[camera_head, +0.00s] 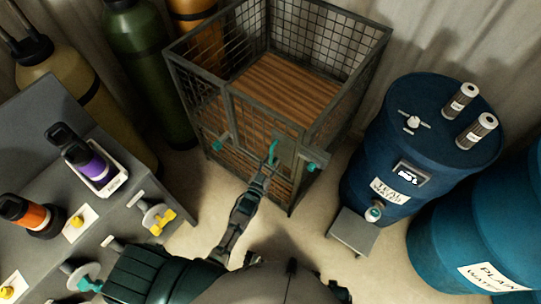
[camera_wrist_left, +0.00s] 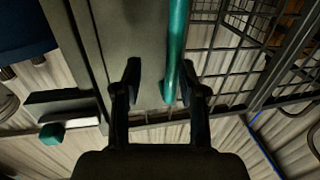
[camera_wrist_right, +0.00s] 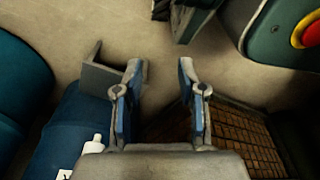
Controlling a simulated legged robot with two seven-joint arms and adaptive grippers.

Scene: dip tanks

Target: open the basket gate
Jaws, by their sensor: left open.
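The basket (camera_head: 303,118) is a dark metal mesh cage with a wooden-slat floor. Its gate (camera_head: 258,128) is the mesh front panel, which looks closed. A teal handle (camera_head: 272,153) stands by a grey plate (camera_head: 287,150) on the gate. My left gripper (camera_head: 266,172) is at the handle. In the left wrist view, my left gripper (camera_wrist_left: 164,84) is open, with the teal handle (camera_wrist_left: 176,50) between its fingers, nearer the right finger; contact is unclear. My right gripper (camera_wrist_right: 158,70) is open and empty, seen only in its wrist view.
A blue drum (camera_head: 375,150) with a small grey step (camera_head: 353,231) stands right of the basket, and a larger blue tank (camera_head: 480,235) beyond it. A grey bench (camera_head: 110,205) with bottles is at left. Gas cylinders (camera_head: 150,70) stand behind. Some floor before the basket is clear.

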